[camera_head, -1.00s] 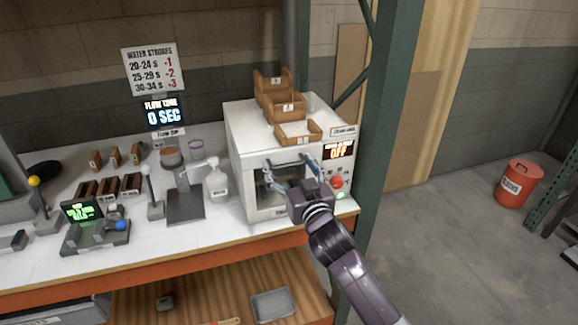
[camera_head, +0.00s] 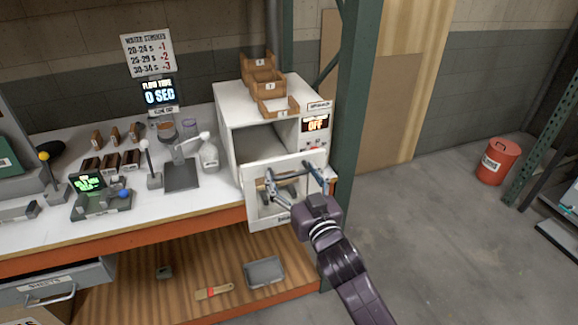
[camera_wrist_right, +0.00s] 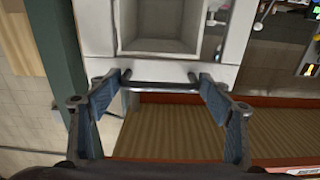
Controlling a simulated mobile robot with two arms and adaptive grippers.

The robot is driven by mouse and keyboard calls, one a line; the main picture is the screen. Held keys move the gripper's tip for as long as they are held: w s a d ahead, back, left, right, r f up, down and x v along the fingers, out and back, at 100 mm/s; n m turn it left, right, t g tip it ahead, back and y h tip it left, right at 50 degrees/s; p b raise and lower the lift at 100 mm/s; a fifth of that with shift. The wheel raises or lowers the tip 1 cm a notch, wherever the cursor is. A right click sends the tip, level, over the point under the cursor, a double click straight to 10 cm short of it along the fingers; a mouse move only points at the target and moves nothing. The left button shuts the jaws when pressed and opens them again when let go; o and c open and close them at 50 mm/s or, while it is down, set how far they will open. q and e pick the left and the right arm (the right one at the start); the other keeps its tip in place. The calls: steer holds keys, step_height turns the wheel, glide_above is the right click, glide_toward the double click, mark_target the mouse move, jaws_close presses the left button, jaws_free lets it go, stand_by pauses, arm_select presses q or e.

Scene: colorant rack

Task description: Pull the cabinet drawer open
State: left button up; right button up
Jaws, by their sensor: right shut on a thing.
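The white cabinet (camera_head: 232,100) stands on the right end of the bench, with a dark cavity in its front. Its drawer front (camera_head: 258,215), a white panel with a window, stands well out from the cabinet body, so the drawer is open. My right gripper (camera_head: 290,178) is at this panel, its fingers shut on the drawer's handle. In the right wrist view my right gripper (camera_wrist_right: 158,88) has its two fingers at the ends of the dark bar handle (camera_wrist_right: 165,87), below the drawer's box (camera_wrist_right: 165,46). My left gripper is not in view.
A green post (camera_head: 358,100) stands close right of the cabinet. Wooden trays (camera_head: 262,83) sit on top. A grey tray (camera_head: 264,272) and a brush (camera_head: 214,292) lie on the lower shelf. A red bin (camera_head: 497,161) stands on the open floor at right.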

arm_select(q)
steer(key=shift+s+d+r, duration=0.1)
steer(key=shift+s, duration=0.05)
arm_select(e)
steer(key=shift+s+d, duration=0.25)
steer(key=shift+s, duration=0.25)
steer(key=o, duration=1.4)
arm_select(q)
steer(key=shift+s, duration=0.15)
arm_select(e)
steer(key=v, duration=1.2)
